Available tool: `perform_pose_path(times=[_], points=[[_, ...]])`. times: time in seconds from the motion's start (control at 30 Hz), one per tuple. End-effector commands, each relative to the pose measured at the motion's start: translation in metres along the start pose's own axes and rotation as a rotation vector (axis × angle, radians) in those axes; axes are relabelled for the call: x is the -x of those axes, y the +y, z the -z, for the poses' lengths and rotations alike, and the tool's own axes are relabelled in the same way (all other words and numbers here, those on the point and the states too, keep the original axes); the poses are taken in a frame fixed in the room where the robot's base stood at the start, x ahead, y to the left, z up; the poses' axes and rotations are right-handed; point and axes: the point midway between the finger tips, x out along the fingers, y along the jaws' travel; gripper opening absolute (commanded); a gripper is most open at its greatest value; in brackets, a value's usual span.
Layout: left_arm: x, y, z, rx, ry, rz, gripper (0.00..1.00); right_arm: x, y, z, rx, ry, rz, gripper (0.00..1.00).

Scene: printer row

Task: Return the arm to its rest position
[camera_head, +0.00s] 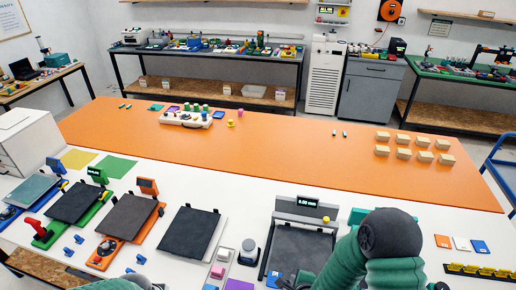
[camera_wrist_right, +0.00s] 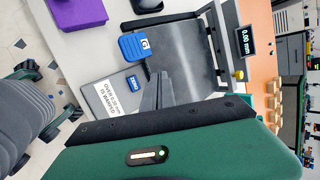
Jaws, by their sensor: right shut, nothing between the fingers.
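My right arm (camera_head: 388,250), green with dark grey joints, comes in at the bottom right of the head view and reaches over the front of the gauge station. My right gripper (camera_head: 302,280) is low at the front edge of that station, partly cut off by the frame. In the right wrist view its dark grey fingers (camera_wrist_right: 156,92) are together with nothing between them, in front of the dark plate (camera_wrist_right: 185,60). A small green and dark part of my left arm (camera_head: 122,284) shows at the bottom edge; its gripper is out of view.
The gauge display (camera_head: 308,202) reads 0.00 mm. A blue G1 tag (camera_wrist_right: 134,46) and a blue ZERO button (camera_wrist_right: 132,83) lie close to the fingers. Dark print beds (camera_head: 190,236) fill the white table leftward. The orange mat (camera_head: 270,150) has wide bare areas.

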Motion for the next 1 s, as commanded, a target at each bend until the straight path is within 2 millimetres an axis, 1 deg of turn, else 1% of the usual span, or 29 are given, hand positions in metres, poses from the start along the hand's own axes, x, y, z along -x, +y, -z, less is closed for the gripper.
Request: perform_pose_path(times=[0.03,0.07,0.1,0.17,0.2,0.27,0.3,0.4,0.5,0.57,1.0], points=[[-0.014,0.0,-0.004,0.0,0.0,0.0,0.69,0.008,-0.007,0.001,0.219,-0.011,-0.032,0.0],[-0.019,0.0,-0.005,0.0,0.0,0.0,0.69,0.018,-0.009,0.002,0.371,-0.018,-0.067,0.0],[-0.025,0.0,-0.006,0.0,-0.001,0.0,0.69,0.032,-0.01,0.005,0.573,-0.029,-0.113,0.0],[-0.033,0.0,-0.008,0.0,-0.001,0.0,0.69,0.056,-0.009,0.014,0.867,-0.053,-0.184,0.0],[-0.037,0.0,-0.009,0.0,-0.001,0.0,0.69,0.073,-0.006,0.02,1.053,-0.076,-0.232,0.0],[-0.044,0.0,-0.011,0.0,0.0,0.0,0.69,0.099,-0.001,0.032,1.306,-0.118,-0.299,0.0],[-0.047,0.0,-0.011,0.0,0.0,0.0,0.69,0.116,0.003,0.039,1.449,-0.15,-0.34,0.0],[-0.053,0.0,-0.013,0.0,0.0,0.0,0.69,0.148,0.014,0.053,1.71,-0.23,-0.417,0.0],[-0.054,0.0,-0.013,0.0,0.0,0.0,0.69,0.165,0.02,0.061,1.836,-0.282,-0.458,0.0],[-0.053,0.0,-0.013,0.0,0.0,0.0,0.69,0.169,0.021,0.062,1.863,-0.296,-0.467,0.0],[-0.053,0.0,-0.012,0.0,0.0,0.0,0.69,0.17,0.021,0.062,1.864,-0.297,-0.467,0.0]])
